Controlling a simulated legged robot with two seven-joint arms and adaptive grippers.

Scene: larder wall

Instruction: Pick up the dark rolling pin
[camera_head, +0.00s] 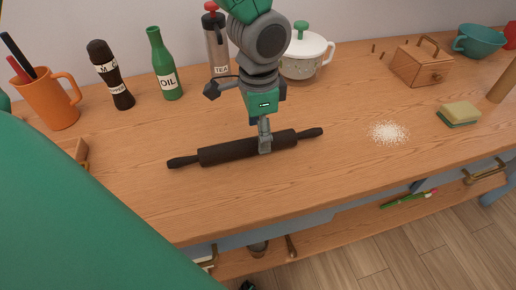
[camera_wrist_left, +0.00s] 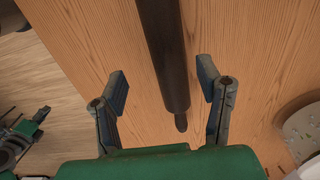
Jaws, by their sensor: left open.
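The dark rolling pin (camera_head: 225,152) lies slightly slanted on the wooden worktop, its thin handles pointing left and right. My left gripper (camera_head: 265,147) is over the right half of its barrel, pointing down, with a finger in front of the barrel. In the left wrist view, the rolling pin (camera_wrist_left: 168,50) runs between the two open fingers of my left gripper (camera_wrist_left: 163,88). It looks nearer the right finger, with a wider gap to the left one. One handle end shows near the palm. Whether a finger touches the pin is unclear. My right gripper is not in view.
Behind stand a dark grinder (camera_head: 112,78), an oil bottle (camera_head: 163,68), a tea flask (camera_head: 216,45) and a white lidded pot (camera_head: 304,56). An orange mug (camera_head: 52,100) is at left. White grains (camera_head: 389,132) and a sponge (camera_head: 460,114) lie right. The front edge is close.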

